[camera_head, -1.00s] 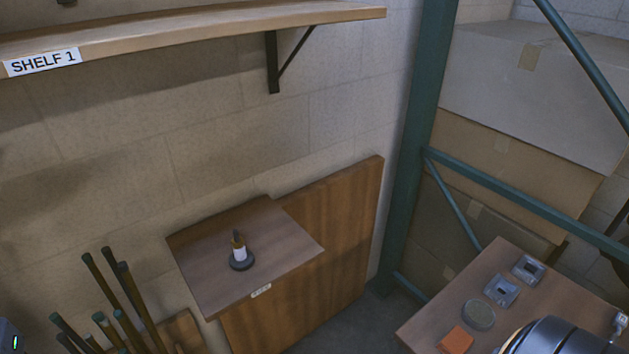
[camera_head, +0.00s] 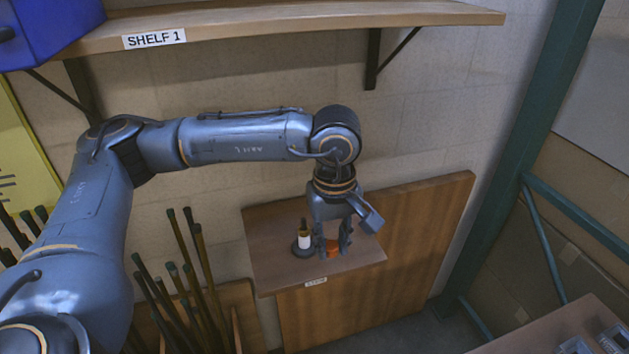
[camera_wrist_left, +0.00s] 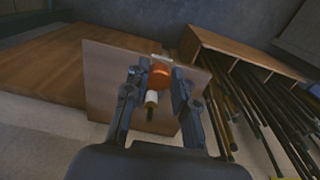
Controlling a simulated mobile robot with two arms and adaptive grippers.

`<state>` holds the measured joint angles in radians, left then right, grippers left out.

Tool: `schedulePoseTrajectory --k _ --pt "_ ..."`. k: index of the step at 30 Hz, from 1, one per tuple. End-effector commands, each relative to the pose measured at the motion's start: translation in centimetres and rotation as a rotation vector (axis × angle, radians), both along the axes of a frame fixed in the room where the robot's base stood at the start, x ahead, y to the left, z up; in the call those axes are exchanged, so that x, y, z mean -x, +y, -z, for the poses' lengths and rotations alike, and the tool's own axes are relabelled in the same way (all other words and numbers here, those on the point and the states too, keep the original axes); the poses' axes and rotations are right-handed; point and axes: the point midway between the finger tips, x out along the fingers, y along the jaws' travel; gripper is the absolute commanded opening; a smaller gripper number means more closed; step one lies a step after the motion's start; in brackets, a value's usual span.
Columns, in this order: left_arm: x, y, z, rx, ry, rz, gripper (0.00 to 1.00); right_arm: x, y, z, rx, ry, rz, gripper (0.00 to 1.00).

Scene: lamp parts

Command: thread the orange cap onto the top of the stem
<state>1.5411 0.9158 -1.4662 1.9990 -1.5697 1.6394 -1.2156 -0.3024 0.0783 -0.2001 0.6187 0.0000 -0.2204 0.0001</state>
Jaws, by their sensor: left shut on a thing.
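The stem (camera_head: 304,239) stands upright on a dark round base (camera_head: 302,252) on the small wooden table; it has a white band and a dark, narrow top. My left gripper (camera_head: 332,248) reaches down just right of the stem, shut on the orange cap (camera_head: 333,246). The cap is partly hidden by the fingers and sits low, beside the stem in the picture and not on its top. In the left wrist view the cap (camera_wrist_left: 160,74) shows between the fingers, with the stem (camera_wrist_left: 151,98) close by. My right gripper is not in view.
The small table top (camera_head: 275,272) has a wooden panel (camera_head: 425,225) at its right. Several dark rods (camera_head: 190,265) stand in a bin at the left. A shelf (camera_head: 290,20) hangs above my arm. A green rack post (camera_head: 520,150) stands at the right.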

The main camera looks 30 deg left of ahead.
Motion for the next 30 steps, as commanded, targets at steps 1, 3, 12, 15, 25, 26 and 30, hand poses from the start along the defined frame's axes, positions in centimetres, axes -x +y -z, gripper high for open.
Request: schedulePoseTrajectory --k 1,3,12,15,25,26,30 --pt "-0.5 0.5 -0.3 0.002 0.001 -0.126 0.12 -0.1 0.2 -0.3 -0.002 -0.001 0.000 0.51" --pt "-1.1 1.0 -0.6 0.007 -0.001 -0.314 0.12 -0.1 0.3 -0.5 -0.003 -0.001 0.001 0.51" --pt "-3.7 3.6 -1.6 0.024 -0.003 -1.122 0.12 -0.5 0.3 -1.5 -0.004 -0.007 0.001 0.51" --pt "-4.5 4.5 -1.9 0.030 -0.005 -1.392 0.12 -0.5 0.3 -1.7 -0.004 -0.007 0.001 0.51" --pt "-6.5 8.1 -2.8 0.038 0.000 -2.285 0.12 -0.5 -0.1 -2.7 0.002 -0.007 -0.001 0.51" --pt "-6.6 8.4 -2.8 0.038 0.001 -2.366 0.12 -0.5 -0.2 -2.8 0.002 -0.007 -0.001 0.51" --pt "-7.2 9.8 -3.0 0.035 0.001 -2.712 0.12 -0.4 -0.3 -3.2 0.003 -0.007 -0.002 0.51"
